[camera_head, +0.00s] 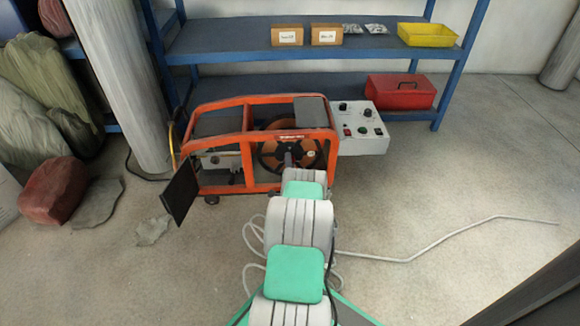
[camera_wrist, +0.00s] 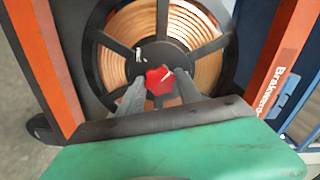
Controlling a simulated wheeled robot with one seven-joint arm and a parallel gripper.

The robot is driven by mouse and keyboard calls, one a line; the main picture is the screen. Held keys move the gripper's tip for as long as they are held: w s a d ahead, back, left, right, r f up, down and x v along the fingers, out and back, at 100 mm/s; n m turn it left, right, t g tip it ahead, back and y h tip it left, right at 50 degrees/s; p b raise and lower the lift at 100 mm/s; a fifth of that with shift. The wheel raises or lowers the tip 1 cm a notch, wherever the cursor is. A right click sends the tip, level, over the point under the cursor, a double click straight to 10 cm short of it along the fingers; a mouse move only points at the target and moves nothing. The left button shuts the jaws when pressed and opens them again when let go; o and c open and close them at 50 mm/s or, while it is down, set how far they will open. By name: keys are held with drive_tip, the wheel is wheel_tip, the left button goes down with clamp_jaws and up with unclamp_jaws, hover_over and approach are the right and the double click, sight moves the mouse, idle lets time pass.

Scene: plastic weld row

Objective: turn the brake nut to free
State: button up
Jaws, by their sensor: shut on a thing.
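The brake nut (camera_wrist: 160,80) is a red lobed knob with a small white mark, at the hub of a black-spoked reel (camera_wrist: 207,62) wound with copper-coloured wire. In the wrist view my gripper (camera_wrist: 157,88) has its two grey fingers on either side of the nut, shut on it. In the head view the reel (camera_head: 268,157) sits inside the orange-framed machine (camera_head: 247,105). There my arm hides the gripper and the nut.
A grey control box (camera_head: 362,140) with knobs stands right of the machine. Behind is a blue shelf (camera_head: 240,45) with boxes, a yellow bin (camera_head: 427,35) and a red toolbox (camera_head: 400,93). A pale cable (camera_head: 440,248) lies on open floor at right.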

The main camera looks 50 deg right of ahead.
drive_tip(key=n, duration=1.6)
drive_tip(key=shift+d+r+n+b, duration=0.1)
drive_tip(key=shift+n+b, duration=0.25)
drive_tip(key=shift+n, duration=0.35)
drive_tip(key=o, duration=1.4)
drive_tip(key=shift+c, duration=0.2)
